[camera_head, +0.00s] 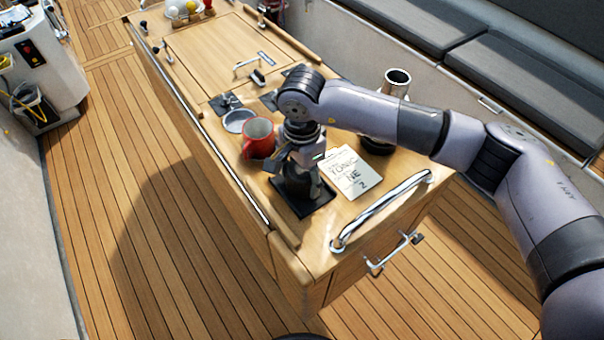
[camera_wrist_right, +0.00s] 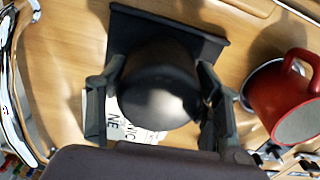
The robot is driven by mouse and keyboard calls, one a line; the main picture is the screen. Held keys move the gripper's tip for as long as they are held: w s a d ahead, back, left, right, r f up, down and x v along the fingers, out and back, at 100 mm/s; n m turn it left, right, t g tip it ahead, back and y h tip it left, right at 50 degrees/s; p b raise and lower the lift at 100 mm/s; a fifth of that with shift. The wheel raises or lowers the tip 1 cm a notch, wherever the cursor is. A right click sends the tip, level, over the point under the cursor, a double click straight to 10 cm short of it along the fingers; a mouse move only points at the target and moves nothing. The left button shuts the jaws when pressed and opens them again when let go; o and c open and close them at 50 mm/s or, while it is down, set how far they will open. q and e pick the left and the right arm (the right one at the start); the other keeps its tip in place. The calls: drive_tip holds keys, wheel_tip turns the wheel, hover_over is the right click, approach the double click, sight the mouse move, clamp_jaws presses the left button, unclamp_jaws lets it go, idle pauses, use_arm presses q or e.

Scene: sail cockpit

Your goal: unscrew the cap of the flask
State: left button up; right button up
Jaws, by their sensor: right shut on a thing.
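The flask stands on a square black mat (camera_head: 300,208), which also shows in the right wrist view (camera_wrist_right: 165,32). Its dark round cap (camera_wrist_right: 160,85) fills the space between my fingers in the right wrist view. My right gripper (camera_head: 303,178) points down from above and is shut on the cap, one finger on each side. In the head view the gripper and wrist hide most of the flask, so any gap between cap and body cannot be seen. My left gripper is in neither view.
A red mug (camera_head: 258,138) stands close beside the gripper, with a small grey dish (camera_head: 238,121) behind it. A white printed booklet (camera_head: 352,175) lies to the right. A silver cylinder (camera_head: 397,80) rises behind my arm. A chrome rail (camera_head: 382,210) edges the table.

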drive_tip(key=shift+f, duration=0.4)
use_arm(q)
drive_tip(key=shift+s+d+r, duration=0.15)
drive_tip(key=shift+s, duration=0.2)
use_arm(e)
drive_tip(key=shift+f, duration=0.1)
drive_tip(key=shift+f, duration=0.1)
drive_tip(key=o, duration=1.3)
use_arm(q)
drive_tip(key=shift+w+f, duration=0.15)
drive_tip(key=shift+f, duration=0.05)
